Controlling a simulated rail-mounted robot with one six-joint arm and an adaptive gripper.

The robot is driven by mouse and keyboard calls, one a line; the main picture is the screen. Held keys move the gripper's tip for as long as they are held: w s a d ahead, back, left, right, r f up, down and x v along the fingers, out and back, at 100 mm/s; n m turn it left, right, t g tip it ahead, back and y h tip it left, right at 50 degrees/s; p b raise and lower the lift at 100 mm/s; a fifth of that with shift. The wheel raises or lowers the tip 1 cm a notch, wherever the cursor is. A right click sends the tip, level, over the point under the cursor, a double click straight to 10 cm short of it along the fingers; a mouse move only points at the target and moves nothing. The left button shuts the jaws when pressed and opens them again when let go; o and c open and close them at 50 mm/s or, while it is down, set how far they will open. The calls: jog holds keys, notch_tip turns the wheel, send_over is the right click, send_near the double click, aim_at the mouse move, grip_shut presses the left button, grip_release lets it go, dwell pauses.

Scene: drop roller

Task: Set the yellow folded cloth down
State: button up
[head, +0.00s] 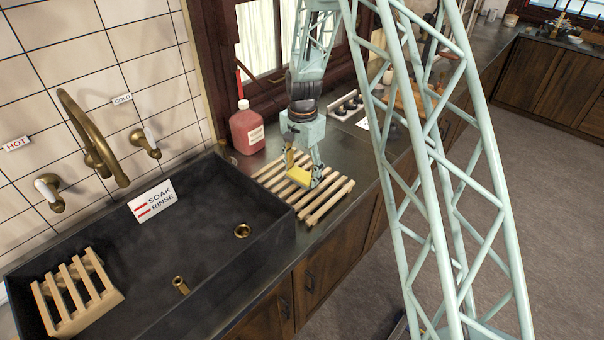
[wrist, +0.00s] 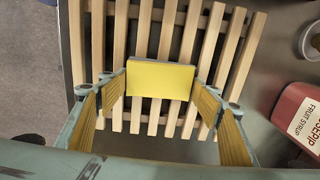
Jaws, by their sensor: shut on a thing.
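The yellow folded cloth (head: 299,177) is a small flat block, held between the fingers of my gripper (head: 302,170). In the wrist view the cloth (wrist: 160,80) sits squarely between the two fingertips (wrist: 160,92), a finger on its left and right sides. It is over the slatted wooden rack (head: 326,206) on the counter right of the sink. The rack's slats (wrist: 230,50) show behind and around it in the wrist view. I cannot tell whether the cloth's underside touches the slats.
A red syrup bottle (head: 246,129) stands behind the rack. The dark sink (head: 190,265) lies to the left, with a wooden slatted holder (head: 76,295) in it. A small rack with dark pieces (head: 347,106) stands farther along the counter.

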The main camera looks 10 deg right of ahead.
aim_at(302, 174)
jog(key=shift+f, duration=0.15)
jog(key=o, duration=0.9)
jog(key=shift+s+r+p, duration=0.1)
jog(key=shift+r+p, duration=0.3)
jog(key=shift+r, duration=5.7)
jog(key=shift+r, duration=0.1)
